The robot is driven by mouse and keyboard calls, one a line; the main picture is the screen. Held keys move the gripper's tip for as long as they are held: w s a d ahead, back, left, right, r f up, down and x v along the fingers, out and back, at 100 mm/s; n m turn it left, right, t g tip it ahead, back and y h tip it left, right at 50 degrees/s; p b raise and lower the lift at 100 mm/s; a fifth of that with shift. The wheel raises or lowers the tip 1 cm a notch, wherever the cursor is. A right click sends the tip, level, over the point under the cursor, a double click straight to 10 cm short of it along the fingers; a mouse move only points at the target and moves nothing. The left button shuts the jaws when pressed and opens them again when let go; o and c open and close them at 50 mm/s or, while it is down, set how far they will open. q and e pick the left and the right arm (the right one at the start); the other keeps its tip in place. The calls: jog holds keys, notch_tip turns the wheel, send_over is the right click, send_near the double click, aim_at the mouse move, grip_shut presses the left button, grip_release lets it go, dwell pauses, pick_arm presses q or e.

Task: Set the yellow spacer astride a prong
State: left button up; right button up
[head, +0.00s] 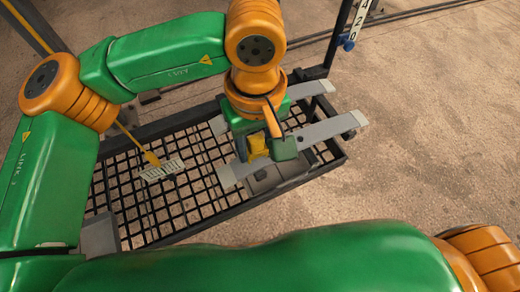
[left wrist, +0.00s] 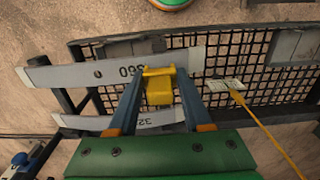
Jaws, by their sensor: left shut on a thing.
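My left gripper (head: 268,147) is shut on the yellow spacer (head: 257,145), high over the rack. In the left wrist view the spacer (left wrist: 159,92) sits between the two fingers, its crossbar near their tips. It overlaps the right part of a flat grey prong (left wrist: 110,75) with printed digits. I cannot tell whether it touches that prong or hangs above it. A second grey prong (left wrist: 130,124) runs parallel, partly hidden by the fingers. In the head view the two prongs show as a nearer bar (head: 322,130) and a farther bar (head: 308,90). My right gripper is out of view.
A black mesh rack (head: 200,222) lies under the arm. A post with a numbered scale (head: 358,20) and a blue knob (head: 347,43) stands behind. Bare floor is to the right.

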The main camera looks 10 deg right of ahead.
pick_arm(q)
jog(key=w, duration=0.2)
jog(key=w+a, duration=0.1)
jog(key=w, duration=0.2)
jog(key=w+a+f, duration=0.1)
jog(key=w, duration=0.1)
jog(key=shift+w+a, duration=0.15)
jog(key=shift+a, duration=0.1)
jog(key=shift+w+a+f+b, duration=0.1)
jog(key=shift+w+f+b, duration=0.15)
jog(key=shift+f+b, duration=0.55)
jog(key=shift+f, duration=0.7)
jog(key=shift+b, duration=0.4)
jog(key=shift+f+b, duration=0.45)
jog(key=shift+f, duration=0.1)
jog(key=shift+f, duration=0.2)
jog(key=o, duration=1.1)
